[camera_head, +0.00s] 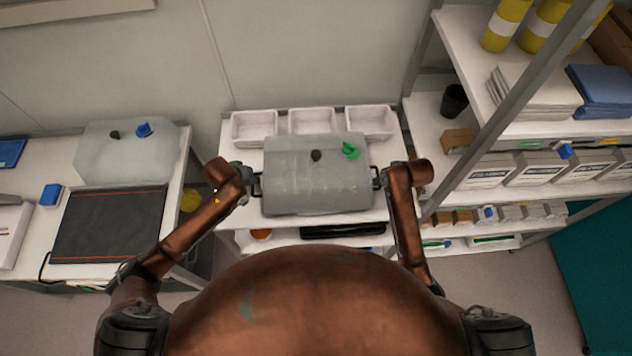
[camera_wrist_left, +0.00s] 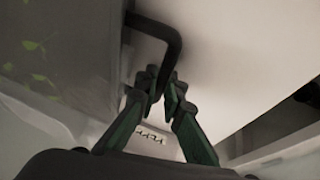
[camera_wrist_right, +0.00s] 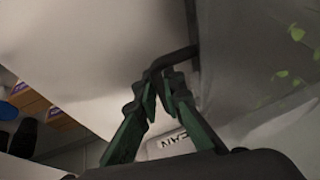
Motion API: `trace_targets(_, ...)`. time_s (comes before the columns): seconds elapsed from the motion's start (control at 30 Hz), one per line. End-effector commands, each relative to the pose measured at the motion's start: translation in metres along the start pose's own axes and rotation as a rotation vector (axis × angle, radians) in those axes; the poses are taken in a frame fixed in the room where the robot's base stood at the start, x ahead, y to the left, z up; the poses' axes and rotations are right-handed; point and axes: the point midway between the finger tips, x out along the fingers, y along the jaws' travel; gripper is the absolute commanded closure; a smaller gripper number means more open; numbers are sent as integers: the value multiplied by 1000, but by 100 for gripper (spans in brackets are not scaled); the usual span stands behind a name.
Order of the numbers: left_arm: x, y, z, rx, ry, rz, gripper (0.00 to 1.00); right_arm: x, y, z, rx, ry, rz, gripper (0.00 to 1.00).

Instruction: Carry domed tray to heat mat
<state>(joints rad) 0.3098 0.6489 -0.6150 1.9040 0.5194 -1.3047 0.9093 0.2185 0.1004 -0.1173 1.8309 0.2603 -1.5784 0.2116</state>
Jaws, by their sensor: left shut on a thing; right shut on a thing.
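A domed tray (camera_head: 316,190) with a clear grey lid, a black knob and a green knob is in the middle of the head view. Green leaves show faintly through its wall in both wrist views. My left gripper (camera_head: 250,186) is shut on its left handle, a dark bar (camera_wrist_left: 172,48). My right gripper (camera_head: 381,178) is shut on its right handle (camera_wrist_right: 175,58). The tray looks level; I cannot tell whether it touches the shelf below. The black heat mat (camera_head: 108,226) lies flat and bare on the left table.
A second domed tray (camera_head: 126,152) with a blue knob stands behind the mat. Several white bins (camera_head: 312,122) line the back of the middle bench. A shelf rack (camera_head: 470,180) with boxes stands close on the right. A gap separates the left table from the middle bench.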

Motion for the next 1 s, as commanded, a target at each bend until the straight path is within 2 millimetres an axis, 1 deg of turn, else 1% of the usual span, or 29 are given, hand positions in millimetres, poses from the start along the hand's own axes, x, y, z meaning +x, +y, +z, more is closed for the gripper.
trace_targets(0.67, -2, 1, -3, 1, 5, 1, 100, -2, 0, -2, -1, 5, 0, 100)
trace_targets(0.87, -9, 2, -6, 1, 7, 1, 100, -9, -2, -5, -1, 6, 0, 100)
trace_targets(1.0, -19, 4, -10, 1, 9, 1, 100, -19, -4, -10, -2, 9, 0, 100)
